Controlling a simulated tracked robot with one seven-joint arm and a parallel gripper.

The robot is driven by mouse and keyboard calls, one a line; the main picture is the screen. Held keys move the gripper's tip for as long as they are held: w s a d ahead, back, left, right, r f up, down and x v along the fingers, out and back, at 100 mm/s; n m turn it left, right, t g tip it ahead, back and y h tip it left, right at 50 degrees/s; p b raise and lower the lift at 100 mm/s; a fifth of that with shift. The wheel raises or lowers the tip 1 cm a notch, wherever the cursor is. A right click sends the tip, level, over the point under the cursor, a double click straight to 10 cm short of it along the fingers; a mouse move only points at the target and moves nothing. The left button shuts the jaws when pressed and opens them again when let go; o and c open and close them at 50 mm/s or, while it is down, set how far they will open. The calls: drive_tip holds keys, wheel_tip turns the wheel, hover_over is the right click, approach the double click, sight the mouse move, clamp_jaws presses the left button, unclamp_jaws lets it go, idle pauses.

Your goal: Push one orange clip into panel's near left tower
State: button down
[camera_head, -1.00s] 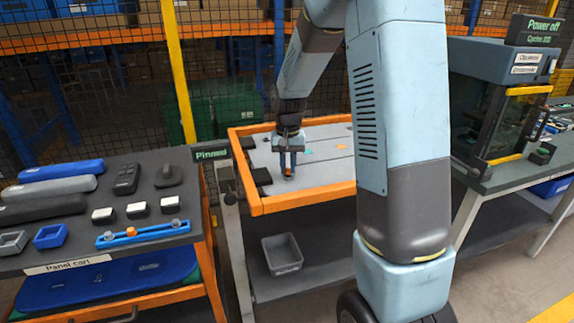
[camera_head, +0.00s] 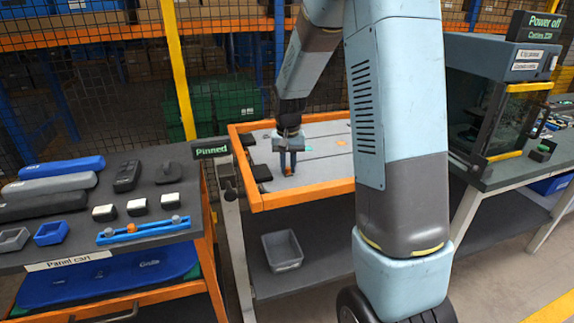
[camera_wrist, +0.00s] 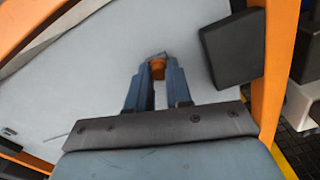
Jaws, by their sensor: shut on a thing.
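My gripper (camera_head: 287,164) points down over the grey door panel (camera_head: 325,158), which lies in an orange frame on a cart. In the wrist view my gripper (camera_wrist: 158,76) is shut on an orange clip (camera_wrist: 158,68). The clip sits between the fingertips, at a small grey raised part (camera_wrist: 155,57) of the panel, which may be a tower. The fingers hide part of it, and I cannot tell how deep the clip sits. Small green and orange marks show farther right on the panel in the head view.
Black pads (camera_head: 262,172) line the panel frame's left edge; one black block (camera_wrist: 233,47) is close right of my fingers in the wrist view. The panel cart (camera_head: 95,225) with several parts stands left. A power-off test cabinet (camera_head: 490,105) stands right. A grey bin (camera_head: 282,250) sits below.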

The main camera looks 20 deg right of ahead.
drive_tip(key=c, duration=0.9)
unclamp_jaws()
drive_tip(key=shift+c, duration=0.2)
wheel_tip(320, 180, up, 14)
drive_tip(key=shift+f, duration=0.2)
